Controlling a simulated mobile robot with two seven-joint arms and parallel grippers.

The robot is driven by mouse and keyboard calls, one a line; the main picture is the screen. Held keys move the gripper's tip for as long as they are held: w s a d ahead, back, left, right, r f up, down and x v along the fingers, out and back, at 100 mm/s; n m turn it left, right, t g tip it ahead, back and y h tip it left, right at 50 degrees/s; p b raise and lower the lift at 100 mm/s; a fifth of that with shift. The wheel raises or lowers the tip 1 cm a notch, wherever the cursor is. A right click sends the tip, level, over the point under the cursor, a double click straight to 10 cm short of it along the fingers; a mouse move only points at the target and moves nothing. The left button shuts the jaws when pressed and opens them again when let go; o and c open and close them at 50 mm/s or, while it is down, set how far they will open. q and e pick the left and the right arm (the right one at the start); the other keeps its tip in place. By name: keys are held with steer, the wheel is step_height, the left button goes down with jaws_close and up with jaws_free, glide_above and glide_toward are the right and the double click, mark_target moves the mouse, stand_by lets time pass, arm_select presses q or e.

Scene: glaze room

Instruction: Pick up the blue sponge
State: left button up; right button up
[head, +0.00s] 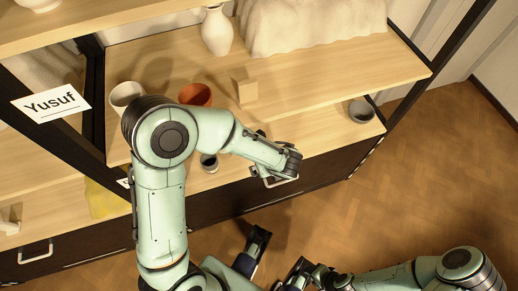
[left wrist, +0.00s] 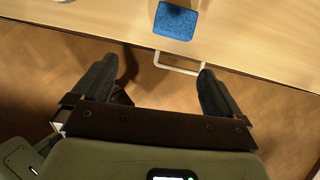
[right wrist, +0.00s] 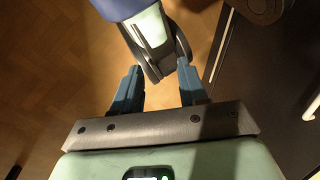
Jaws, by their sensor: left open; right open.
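The blue sponge (left wrist: 175,21) lies on the wooden shelf near its front edge, at the top of the left wrist view. In the head view I cannot make it out; my left forearm covers that part of the shelf. My left gripper (left wrist: 158,67) is open and empty. Its fingertips point toward the shelf edge, and the sponge is beyond them, apart from them. In the head view this gripper (head: 273,175) is mostly hidden under my wrist. My right gripper (head: 279,254) is open and empty over the floor; it also shows in the right wrist view (right wrist: 161,69).
A drawer handle (left wrist: 178,65) shows between my left fingers. On the shelves stand a white cup (head: 124,94), a terracotta pot (head: 195,94), a wooden block (head: 245,91), a small cup (head: 209,163), a grey bowl (head: 361,110) and a white vase (head: 217,32). Floor at right is clear.

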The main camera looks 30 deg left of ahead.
arm_select(q)
steer(key=shift+m+t+y, duration=0.3)
steer(key=shift+t, duration=0.1)
steer(key=w+a+f+b, duration=0.1)
steer(key=w+f, duration=0.1)
steer(key=w+a+f+b, duration=0.1)
steer(key=w+a+f, duration=0.1)
steer(key=shift+w+a+f, duration=0.1)
steer(key=shift+w+f, duration=0.1)
steer(key=shift+f, duration=0.1)
steer(key=shift+w+b+x, duration=0.15)
steer(key=shift+b+x, duration=0.3)
steer(key=shift+x, duration=1.1)
steer(key=shift+w+b+x, duration=0.1)
steer(key=shift+b+x, duration=0.35)
steer(key=shift+x, duration=1.15)
steer(key=shift+r, duration=0.25)
steer(key=c, duration=1)
arm_select(e)
steer(key=w+d+f+t, duration=0.2)
steer(key=w+d+f, duration=0.1)
steer(key=w, duration=0.3)
steer(key=shift+w+f+h, duration=0.3)
steer(key=shift+f+h, duration=0.1)
steer(key=shift+f, duration=0.5)
